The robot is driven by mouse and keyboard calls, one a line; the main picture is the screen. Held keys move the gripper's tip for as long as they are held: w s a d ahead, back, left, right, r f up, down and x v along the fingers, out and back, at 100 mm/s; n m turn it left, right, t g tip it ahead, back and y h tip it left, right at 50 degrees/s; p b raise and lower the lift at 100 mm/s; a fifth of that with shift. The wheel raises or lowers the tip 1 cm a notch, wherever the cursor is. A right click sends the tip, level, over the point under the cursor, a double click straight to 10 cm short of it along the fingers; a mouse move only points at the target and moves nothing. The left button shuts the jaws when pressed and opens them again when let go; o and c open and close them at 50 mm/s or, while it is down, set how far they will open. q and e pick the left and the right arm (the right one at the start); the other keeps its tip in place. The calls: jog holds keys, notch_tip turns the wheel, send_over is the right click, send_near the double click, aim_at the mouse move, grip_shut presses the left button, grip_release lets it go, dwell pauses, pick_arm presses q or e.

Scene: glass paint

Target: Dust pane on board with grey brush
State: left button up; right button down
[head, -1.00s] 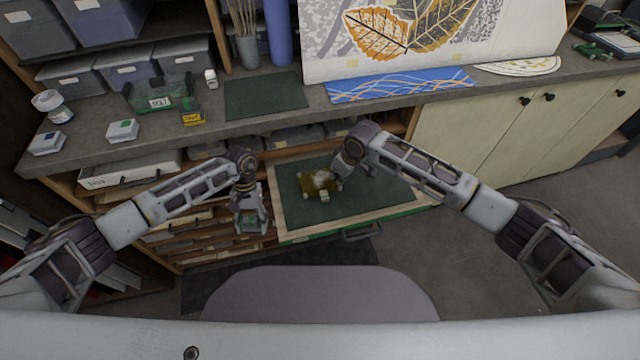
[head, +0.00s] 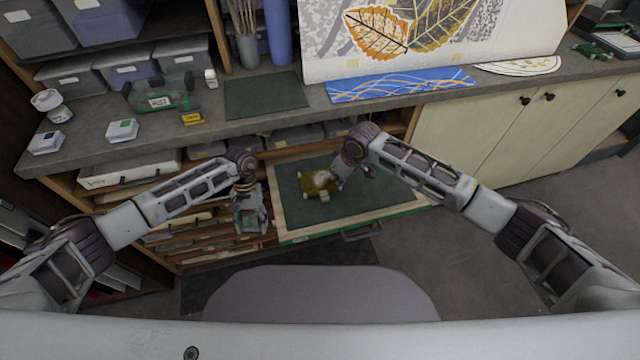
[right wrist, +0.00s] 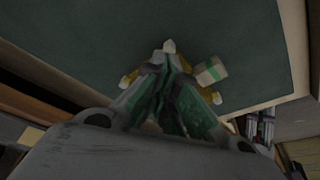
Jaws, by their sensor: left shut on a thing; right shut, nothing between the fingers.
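The amber pane (head: 311,189) lies on the dark green board (head: 356,207), which sits in a pulled-out drawer. A pale patch shows on the pane. My right gripper (head: 334,180) is shut and empty, low at the pane's right side. In the right wrist view its green-padded fingers (right wrist: 170,100) cover most of the pane, and amber edges (right wrist: 130,78) show beside them. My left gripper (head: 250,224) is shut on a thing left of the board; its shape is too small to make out. I cannot pick out the grey brush for certain.
A small pale block with a green band (right wrist: 212,70) lies beside the pane. The worktop (head: 225,130) above carries a green case (head: 160,97), small boxes and a dark mat (head: 264,95). The board's right part is clear.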

jog(key=shift+f, duration=0.2)
pick_arm(q)
jog(key=shift+r, duration=0.1)
pick_arm(e)
jog(key=shift+r, duration=0.15)
